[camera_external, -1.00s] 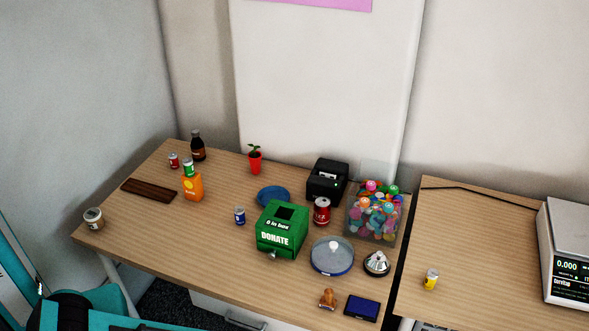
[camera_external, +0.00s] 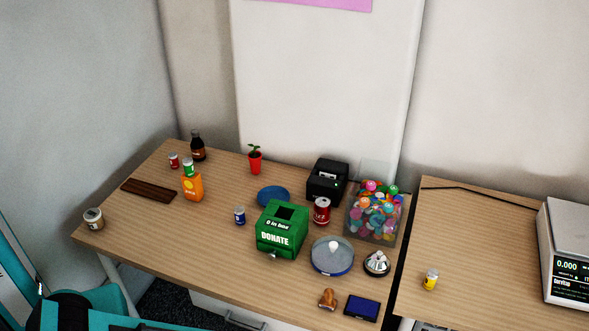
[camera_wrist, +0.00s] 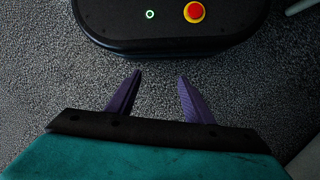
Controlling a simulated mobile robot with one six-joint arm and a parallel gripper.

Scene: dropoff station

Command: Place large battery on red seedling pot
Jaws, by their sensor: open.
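The red seedling pot (camera_external: 255,163) with a green sprout stands upright at the back of the left desk. Several small cylinders could be the large battery, and I cannot tell which: a blue and white one (camera_external: 239,216) left of the green donate box, a red one (camera_external: 174,161) and a green one (camera_external: 188,168) at the back left, and a yellow one (camera_external: 431,280) on the right desk. My gripper (camera_wrist: 160,77) shows in the wrist view, open and empty, with its purple fingers apart above grey carpet. It is away from the desk objects.
The green donate box (camera_external: 282,232), blue bowl (camera_external: 273,196), red can (camera_external: 322,211) and black printer (camera_external: 328,182) crowd the middle. The left desk's front left (camera_external: 170,235) is clear.

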